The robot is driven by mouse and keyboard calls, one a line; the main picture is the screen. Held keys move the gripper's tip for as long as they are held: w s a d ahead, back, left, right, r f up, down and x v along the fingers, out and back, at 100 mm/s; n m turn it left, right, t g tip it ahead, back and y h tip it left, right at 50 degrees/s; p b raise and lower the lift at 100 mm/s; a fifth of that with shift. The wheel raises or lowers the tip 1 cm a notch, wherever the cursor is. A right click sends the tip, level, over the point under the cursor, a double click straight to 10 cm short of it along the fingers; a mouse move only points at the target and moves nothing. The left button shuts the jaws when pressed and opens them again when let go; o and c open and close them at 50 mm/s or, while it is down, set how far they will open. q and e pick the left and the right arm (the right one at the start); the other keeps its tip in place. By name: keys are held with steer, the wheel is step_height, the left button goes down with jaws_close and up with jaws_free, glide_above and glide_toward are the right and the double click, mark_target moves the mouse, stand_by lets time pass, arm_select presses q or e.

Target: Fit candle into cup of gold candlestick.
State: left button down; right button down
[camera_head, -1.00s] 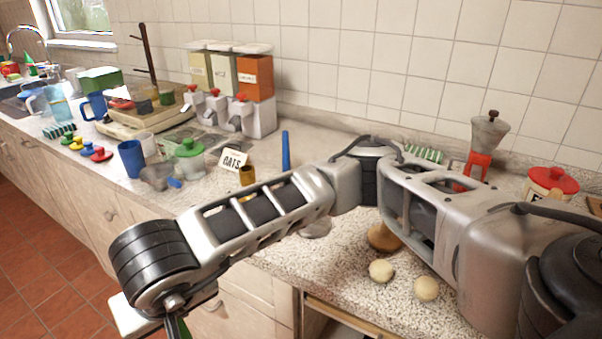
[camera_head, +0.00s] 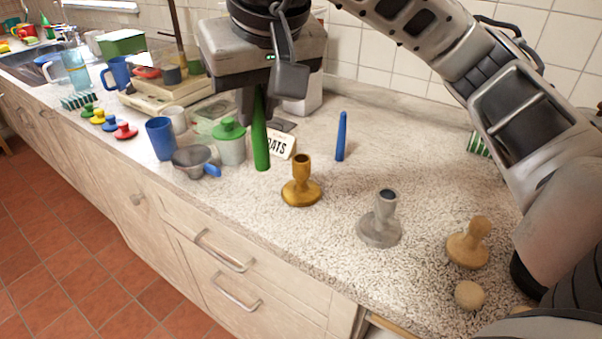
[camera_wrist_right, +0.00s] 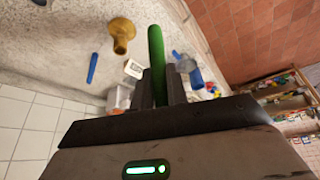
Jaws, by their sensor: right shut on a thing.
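The gold candlestick (camera_head: 301,188) stands upright on the counter, its cup facing up and empty. My right gripper (camera_head: 258,104) is shut on a green candle (camera_head: 260,142), which hangs roughly upright to the left of the gold candlestick and apart from it. In the right wrist view the green candle (camera_wrist_right: 156,45) sticks out from between the fingers (camera_wrist_right: 160,85), and the gold candlestick (camera_wrist_right: 121,34) is to its left. A blue candle (camera_head: 341,137) stands on the counter behind the gold candlestick. My left gripper is not in view.
A silver candlestick (camera_head: 380,222) and a wooden candlestick (camera_head: 468,246) stand to the right. The counter's front edge is close.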

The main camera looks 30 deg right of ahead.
steer(key=w+d+f, duration=0.2)
steer(key=w+d, duration=0.3)
steer(key=d, duration=0.3)
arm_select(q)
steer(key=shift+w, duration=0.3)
arm_select(e)
steer(key=w+d+f, duration=0.1)
steer(key=f, duration=0.2)
steer(key=w+d+f, duration=0.1)
steer(key=f, duration=0.2)
steer(key=w+d+f, duration=0.1)
steer(key=f, duration=0.2)
steer(key=shift+w+d+f, duration=0.1)
steer(key=shift+w+d, duration=0.05)
steer(key=shift+d, duration=0.25)
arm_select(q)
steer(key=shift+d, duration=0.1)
arm_select(e)
steer(key=shift+f, duration=0.1)
steer(key=c, duration=1.8)
jaws_free()
steer(key=shift+f+b, duration=0.1)
steer(key=shift+b, duration=0.25)
steer(key=o, duration=0.4)
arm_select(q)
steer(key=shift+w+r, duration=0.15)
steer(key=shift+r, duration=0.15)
